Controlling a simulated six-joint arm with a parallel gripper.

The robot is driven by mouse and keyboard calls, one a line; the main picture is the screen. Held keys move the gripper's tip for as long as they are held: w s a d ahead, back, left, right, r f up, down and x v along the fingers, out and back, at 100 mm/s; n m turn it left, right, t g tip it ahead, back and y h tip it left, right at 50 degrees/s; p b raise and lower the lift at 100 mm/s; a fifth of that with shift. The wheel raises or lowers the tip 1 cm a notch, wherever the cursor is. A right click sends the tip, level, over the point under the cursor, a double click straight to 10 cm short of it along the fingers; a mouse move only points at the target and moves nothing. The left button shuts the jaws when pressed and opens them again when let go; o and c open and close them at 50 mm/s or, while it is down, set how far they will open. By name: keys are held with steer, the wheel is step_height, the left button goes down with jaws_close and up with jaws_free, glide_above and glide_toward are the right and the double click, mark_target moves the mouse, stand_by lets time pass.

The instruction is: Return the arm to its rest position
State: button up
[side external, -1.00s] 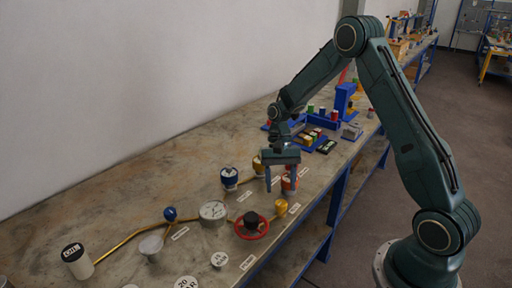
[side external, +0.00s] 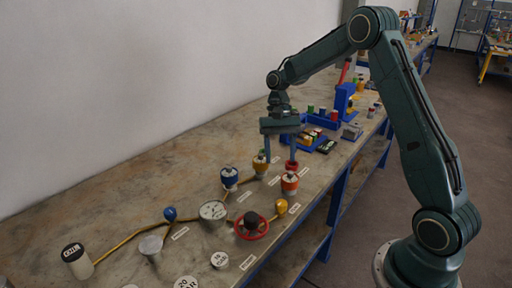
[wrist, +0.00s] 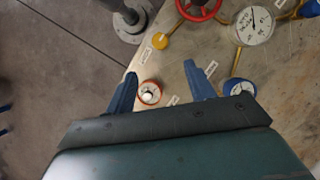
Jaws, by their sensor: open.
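My gripper (side external: 281,153) is open and empty, with its two blue fingers pointing down above the bench. In the side view it hangs over the flanged vessels. A blue vessel (side external: 229,179) is further left. In the wrist view, the fingers (wrist: 165,85) are spread apart. The orange vessel (wrist: 149,93) shows between them, closer to the left finger, and the blue vessel (wrist: 240,89) lies beyond the right finger.
A red handwheel (side external: 251,227), a gauge (side external: 212,211) and brass pipes lie on the bench (side external: 130,205). Blue trays and holders (side external: 318,120) with small parts stand behind my gripper. A white wall borders the bench's far side. The space above the bench is clear.

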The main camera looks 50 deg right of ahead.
steer(key=s+a+r+n+t+h, duration=0.1)
steer(key=s+a+r+n+t, duration=0.1)
steer(key=s+a+r, duration=0.35)
steer(key=s+a+r+n+t+h, duration=0.1)
steer(key=s+a+r+n+t, duration=0.15)
steer(key=r, duration=0.55)
steer(key=s+a+r+n+t, duration=0.1)
steer(key=s+n+t, duration=0.1)
steer(key=s, duration=0.6)
steer(key=s+a+r+n+t+h, duration=0.1)
steer(key=s+n+t, duration=0.1)
steer(key=s, duration=0.5)
steer(key=shift+s+a+n, duration=0.35)
steer(key=shift+s+a, duration=0.05)
